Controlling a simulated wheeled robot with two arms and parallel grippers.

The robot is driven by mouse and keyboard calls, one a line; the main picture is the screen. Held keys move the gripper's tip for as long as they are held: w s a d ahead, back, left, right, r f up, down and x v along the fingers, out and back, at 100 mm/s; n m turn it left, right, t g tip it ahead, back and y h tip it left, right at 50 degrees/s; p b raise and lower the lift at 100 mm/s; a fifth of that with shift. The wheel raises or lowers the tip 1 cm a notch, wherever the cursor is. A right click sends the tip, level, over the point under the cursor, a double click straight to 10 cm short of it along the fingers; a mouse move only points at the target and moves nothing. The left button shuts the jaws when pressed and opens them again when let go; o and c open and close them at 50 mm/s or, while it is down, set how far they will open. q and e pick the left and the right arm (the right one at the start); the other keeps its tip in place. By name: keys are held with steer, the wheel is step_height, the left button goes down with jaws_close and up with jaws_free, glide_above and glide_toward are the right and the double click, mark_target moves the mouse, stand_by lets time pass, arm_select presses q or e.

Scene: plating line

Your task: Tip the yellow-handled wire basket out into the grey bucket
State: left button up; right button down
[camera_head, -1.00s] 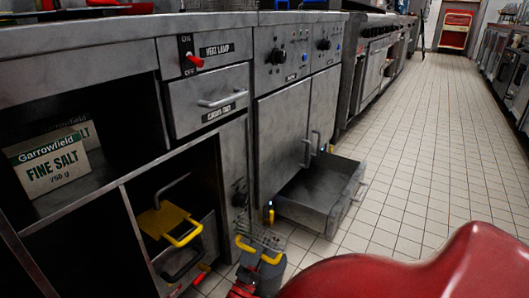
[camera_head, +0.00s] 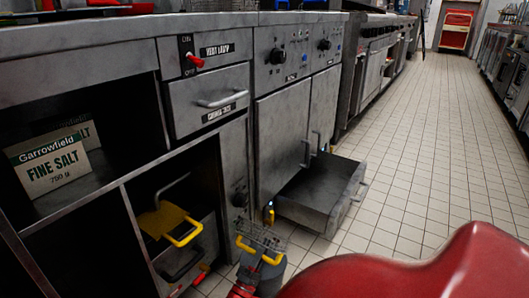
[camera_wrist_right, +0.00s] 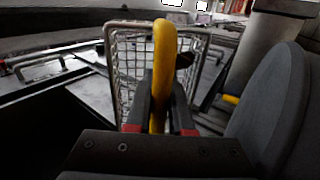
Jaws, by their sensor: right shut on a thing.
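The wire basket (camera_wrist_right: 129,67) has a yellow handle (camera_wrist_right: 161,55) and fills the middle of the right wrist view. My right gripper (camera_wrist_right: 160,118) is shut on that handle. My left gripper is not in view.
An open metal drawer (camera_head: 318,195) juts out low, just behind the basket. Another yellow handle (camera_head: 184,232) and a black handle (camera_head: 180,264) show in the open counter bay. A salt box (camera_head: 50,165) sits on a shelf. The tiled floor (camera_head: 425,140) is clear to the right.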

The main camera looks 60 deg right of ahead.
steer(key=shift+s+d+r, duration=0.1)
steer(key=shift+s+r, duration=0.15)
steer(key=shift+r, duration=0.45)
steer(key=shift+w+a+r, duration=0.15)
steer(key=shift+w+a, duration=0.05)
steer(key=shift+w, duration=0.1)
steer(key=shift+s+d+f, duration=0.25)
steer(key=shift+s+f, duration=0.15)
steer(key=shift+f, duration=0.05)
steer(key=shift+w+a+f, duration=0.15)
steer(key=shift+w+f, duration=0.15)
steer(key=shift+f, duration=0.05)
